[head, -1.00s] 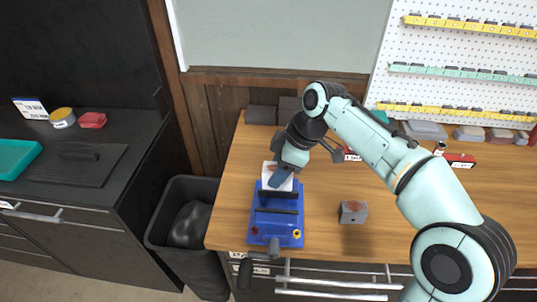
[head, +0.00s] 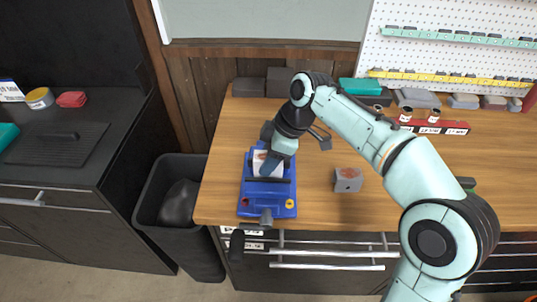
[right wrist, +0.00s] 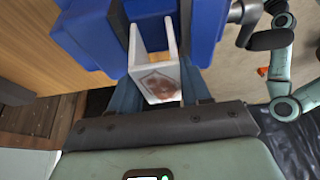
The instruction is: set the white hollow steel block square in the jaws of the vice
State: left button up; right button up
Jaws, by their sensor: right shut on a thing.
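The blue vice (head: 250,209) stands at the left front of the wooden bench, its handle toward the front edge. The white hollow steel block (head: 259,156), with a reddish-brown patch, is at the back part of the vice, among its jaws. My right gripper (head: 272,164) is shut on the block and partly hides it. The right wrist view shows the white block (right wrist: 157,84) between my blue fingers, its open end toward the blue vice body (right wrist: 88,34). I cannot tell whether it touches the jaws or sits square. My left gripper is not in view.
A grey block (head: 347,180) with a reddish spot lies on the bench right of the vice. Dark blocks (head: 249,87) stand at the back edge. A black bin (head: 150,205) is on the floor left of the bench. Bench space between vice and grey block is clear.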

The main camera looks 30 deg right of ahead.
jog(key=shift+f, duration=0.1)
jog(key=o, duration=1.3)
jog(key=shift+o, duration=0.2)
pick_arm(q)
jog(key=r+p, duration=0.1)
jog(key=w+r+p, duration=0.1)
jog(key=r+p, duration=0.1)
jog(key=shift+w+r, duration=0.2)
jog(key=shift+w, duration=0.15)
pick_arm(e)
jog(key=v, duration=1.3)
jog(key=shift+d, duration=0.1)
